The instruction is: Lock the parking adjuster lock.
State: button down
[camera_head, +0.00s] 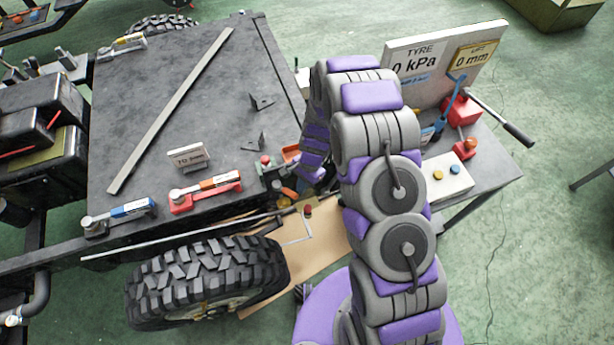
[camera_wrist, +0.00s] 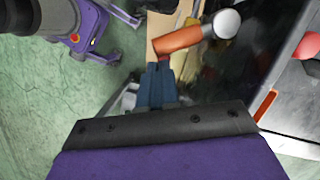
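In the wrist view, an orange lever (camera_wrist: 178,40) with a pale grey round end (camera_wrist: 227,23) lies just ahead of my gripper (camera_wrist: 158,68). My gripper's dark blue fingers are side by side with almost no gap, and their tips are at or very near the lever's left end. I cannot tell whether they touch it. In the head view, an orange part (camera_head: 291,153) shows at the plate's right edge, beside my forearm. My arm hides most of the fingers there. No readable label marks the parking adjuster lock.
The black chassis plate (camera_head: 155,110) carries a red-handled lever (camera_head: 205,191), a blue-handled lever (camera_head: 120,215) and a small sign (camera_head: 188,158). A tyre (camera_head: 207,280) and a long thin rod (camera_head: 180,235) are in front. A table (camera_head: 485,165) with a gauge board (camera_head: 440,62) stands right.

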jog(key=s+m, duration=0.1)
jog(key=s+a+m+p, duration=0.1)
jog(key=s+m, duration=0.1)
jog(key=shift+a+m+t+y, duration=0.2)
jog(key=shift+m+t+y, duration=0.1)
jog(key=shift+t, duration=0.1)
jog(key=shift+s+a+m+t, duration=0.3)
jog(key=shift+s+a+m, duration=0.2)
jog(key=shift+m, duration=0.5)
jog(key=shift+s+a+p, duration=0.35)
jog(key=shift+s+a, duration=0.05)
notch_tip(320, 180, up, 10)
jog(key=p, duration=0.6)
send_over(295, 197)
jog(key=s+d, duration=0.1)
jog(key=d, duration=0.1)
jog(key=shift+s+d+f, duration=0.1)
jog(key=shift+s+f, duration=0.05)
jog(key=shift+f, duration=0.05)
jog(key=shift+a, duration=0.2)
